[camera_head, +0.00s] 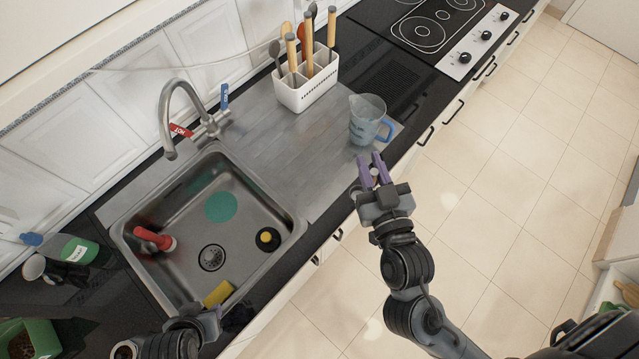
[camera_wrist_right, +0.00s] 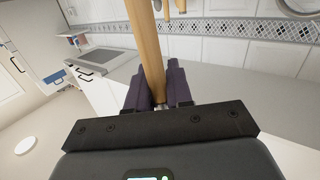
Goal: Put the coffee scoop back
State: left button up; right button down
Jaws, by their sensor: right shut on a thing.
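My right gripper (camera_head: 373,165) has purple fingers and is over the counter's front edge, just in front of the measuring jug.
A clear jug (camera_head: 367,118) with a blue handle stands on the drainboard (camera_head: 325,130). Behind it is a white utensil caddy (camera_head: 307,92) with wooden-handled tools. The drainboard's middle is clear.

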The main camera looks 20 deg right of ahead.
pick_arm(q)
jog(key=shift+f, duration=0.35)
jog(key=shift+d+f+b, duration=0.1)
jog(key=shift+f+b, duration=0.65)
pick_arm(e)
jog(key=w+a+f, duration=0.4)
jog(key=w+f, duration=0.6)
jog(key=f, duration=0.1)
jog(key=shift+w+a+f, duration=0.25)
jog(key=shift+w+a, duration=0.05)
jog(key=shift+a, duration=0.1)
jog(key=c, duration=1)
grip_release()
jog(key=shift+f, duration=0.15)
